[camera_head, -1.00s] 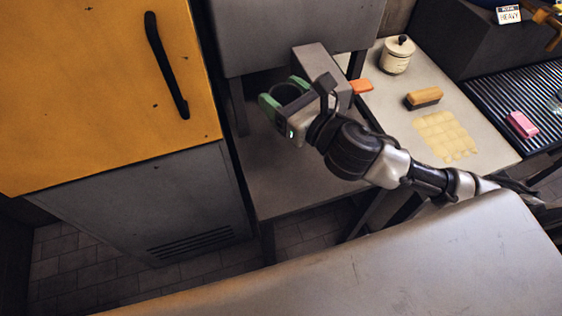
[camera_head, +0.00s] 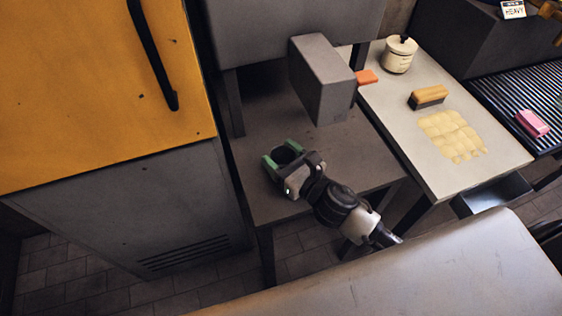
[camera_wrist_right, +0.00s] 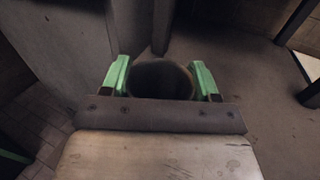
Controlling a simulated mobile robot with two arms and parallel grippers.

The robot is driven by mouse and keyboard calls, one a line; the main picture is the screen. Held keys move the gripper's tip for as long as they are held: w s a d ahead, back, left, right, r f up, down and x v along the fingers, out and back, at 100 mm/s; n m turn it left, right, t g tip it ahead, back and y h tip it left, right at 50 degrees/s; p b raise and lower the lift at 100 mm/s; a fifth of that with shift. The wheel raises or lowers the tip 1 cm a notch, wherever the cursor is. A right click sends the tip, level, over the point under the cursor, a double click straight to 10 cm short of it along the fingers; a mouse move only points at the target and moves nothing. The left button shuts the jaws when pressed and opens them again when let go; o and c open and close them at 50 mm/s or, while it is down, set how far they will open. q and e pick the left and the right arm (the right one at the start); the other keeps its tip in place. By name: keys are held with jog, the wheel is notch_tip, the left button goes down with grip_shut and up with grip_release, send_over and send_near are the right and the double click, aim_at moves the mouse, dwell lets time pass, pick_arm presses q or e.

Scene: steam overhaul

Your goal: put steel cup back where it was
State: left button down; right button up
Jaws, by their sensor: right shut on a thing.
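My right gripper (camera_head: 281,163) has green fingers and is shut on the steel cup (camera_head: 287,154), which looks dark and round from above. In the right wrist view the cup (camera_wrist_right: 160,80) sits between the two green fingers (camera_wrist_right: 158,82), its dark opening facing up. The gripper and cup are over the low grey table (camera_head: 330,150), near its left front part. Whether the cup's base touches the table top is hidden. My left gripper is not in view.
A grey box-like part (camera_head: 322,78) hangs above the low table's back. A yellow-fronted cabinet (camera_head: 90,90) stands close on the left. A worktop (camera_head: 430,275) lies in front.

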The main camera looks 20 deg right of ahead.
jog(key=shift+f, duration=0.8)
jog(key=shift+f, duration=0.2)
jog(key=o, duration=1.1)
jog(key=shift+r, duration=0.1)
